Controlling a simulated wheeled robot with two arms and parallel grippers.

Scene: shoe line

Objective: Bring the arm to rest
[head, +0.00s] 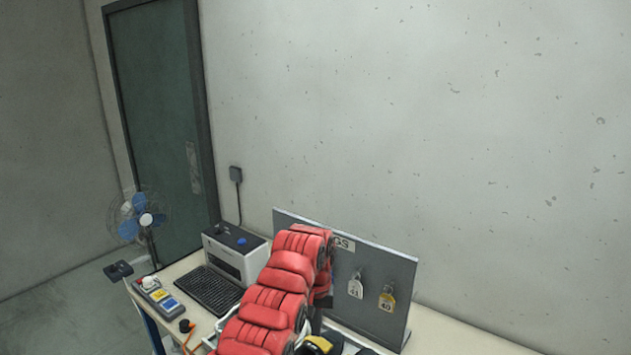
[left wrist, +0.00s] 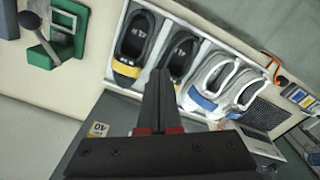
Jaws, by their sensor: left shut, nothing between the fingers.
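My red-covered left arm rises through the bottom middle of the head view and hides part of the bench. My left gripper (left wrist: 159,72) shows in the left wrist view with its two dark fingers together and nothing between them. Its tips point towards a pair of black shoes with yellow toes and appear apart from them, though the gap is hard to judge. In the head view the arm hides most of the gripper. My right gripper is in neither view.
The left wrist view shows black shoes (left wrist: 134,37), white sneakers (left wrist: 208,82) and a green lever device (left wrist: 45,45). In the head view, a grey board with tags (head: 373,270) stands behind the arm. A label printer (head: 237,252), keyboard (head: 209,290) and fan (head: 141,217) are left.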

